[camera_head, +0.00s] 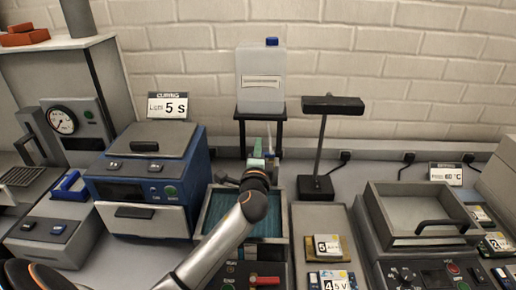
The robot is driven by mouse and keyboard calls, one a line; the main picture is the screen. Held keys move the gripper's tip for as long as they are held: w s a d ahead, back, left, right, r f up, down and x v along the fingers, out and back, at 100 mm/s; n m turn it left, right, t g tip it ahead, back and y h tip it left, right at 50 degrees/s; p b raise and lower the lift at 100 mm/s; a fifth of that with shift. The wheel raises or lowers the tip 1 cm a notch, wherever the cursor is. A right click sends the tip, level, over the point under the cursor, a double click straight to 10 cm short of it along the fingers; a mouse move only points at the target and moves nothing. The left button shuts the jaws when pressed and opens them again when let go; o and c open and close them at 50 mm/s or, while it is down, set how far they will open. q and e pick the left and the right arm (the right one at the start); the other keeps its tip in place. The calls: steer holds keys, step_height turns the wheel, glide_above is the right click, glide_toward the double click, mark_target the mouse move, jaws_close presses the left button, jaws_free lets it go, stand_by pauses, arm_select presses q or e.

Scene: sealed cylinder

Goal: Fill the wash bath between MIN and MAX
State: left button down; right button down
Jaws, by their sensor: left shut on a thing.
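The wash bath (208,212) is an open basin with teal liquid inside, at the middle of the bench; its MIN and MAX marks cannot be made out. A translucent canister (262,95) with a blue cap stands upright on a black stand behind the bath. My left gripper (258,160) is above the back of the bath, below the canister. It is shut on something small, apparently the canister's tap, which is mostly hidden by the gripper. My left arm crosses over the bath and hides part of the liquid. My right gripper is not in view.
A blue curing unit (148,188) stands left of the bath. A black lamp-like post (318,150) stands behind right. Small labelled packs (328,248) lie on a tray to the right. An open grey basin unit (415,212) stands farther right.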

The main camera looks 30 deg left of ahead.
arm_select(q)
steer(key=c, duration=0.9)
jaws_free()
steer(key=b+v, duration=0.2)
steer(key=v, duration=1)
steer(key=shift+s, duration=0.2)
